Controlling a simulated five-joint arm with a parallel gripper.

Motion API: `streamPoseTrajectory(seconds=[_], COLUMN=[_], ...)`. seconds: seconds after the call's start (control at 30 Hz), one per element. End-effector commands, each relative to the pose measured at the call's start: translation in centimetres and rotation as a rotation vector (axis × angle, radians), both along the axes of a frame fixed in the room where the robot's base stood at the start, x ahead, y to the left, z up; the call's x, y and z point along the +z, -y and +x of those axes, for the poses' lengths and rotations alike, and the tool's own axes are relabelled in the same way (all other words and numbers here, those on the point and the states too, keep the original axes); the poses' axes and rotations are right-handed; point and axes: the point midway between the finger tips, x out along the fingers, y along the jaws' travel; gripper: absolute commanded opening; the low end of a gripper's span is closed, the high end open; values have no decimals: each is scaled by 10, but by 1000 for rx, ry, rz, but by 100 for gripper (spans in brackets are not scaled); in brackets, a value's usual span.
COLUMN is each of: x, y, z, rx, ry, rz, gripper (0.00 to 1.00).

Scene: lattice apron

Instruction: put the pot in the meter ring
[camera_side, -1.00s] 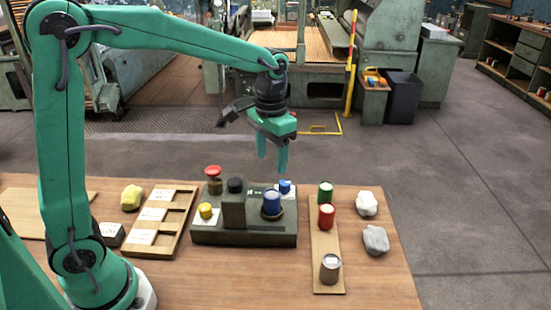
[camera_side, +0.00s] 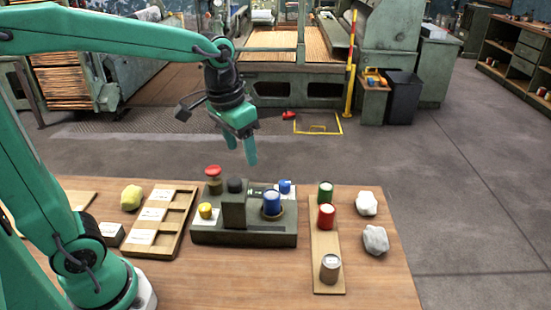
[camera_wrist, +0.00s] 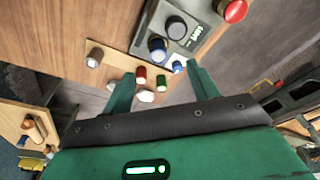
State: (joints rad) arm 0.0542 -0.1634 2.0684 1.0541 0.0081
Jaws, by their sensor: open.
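The task's pot and meter ring carry no readable labels, so I cannot tell for certain which items they are. A blue cylinder (camera_side: 271,202) stands upright in a round ring-like seat on the dark control panel (camera_side: 262,239); it also shows in the wrist view (camera_wrist: 158,48). A green cylinder (camera_side: 326,193), a red cylinder (camera_side: 326,216) and a brown pot-like cylinder with a pale top (camera_side: 330,268) stand on a wooden strip (camera_side: 327,287). My gripper (camera_side: 241,152) is open and empty, in the air above and behind the panel's left half.
The panel also bears a red mushroom button (camera_side: 213,171), a yellow knob (camera_side: 205,210), a black block (camera_side: 234,212) and a small blue button (camera_side: 285,187). A slotted wooden tray (camera_side: 165,247) and yellow lump (camera_side: 131,197) lie left; pale rocks (camera_side: 376,239) lie right. The front-right table is clear.

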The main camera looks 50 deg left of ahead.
Motion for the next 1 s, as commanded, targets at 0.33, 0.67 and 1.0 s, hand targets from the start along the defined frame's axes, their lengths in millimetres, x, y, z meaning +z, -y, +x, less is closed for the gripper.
streamPoseTrajectory(seconds=[0.33,0.67,1.0], x=[12,5,1], y=[-11,-17,-19], z=[-61,-106,-116], rx=[31,56,62], ry=[154,277,310], rz=[-7,-10,-11], gripper=[59,59,59])
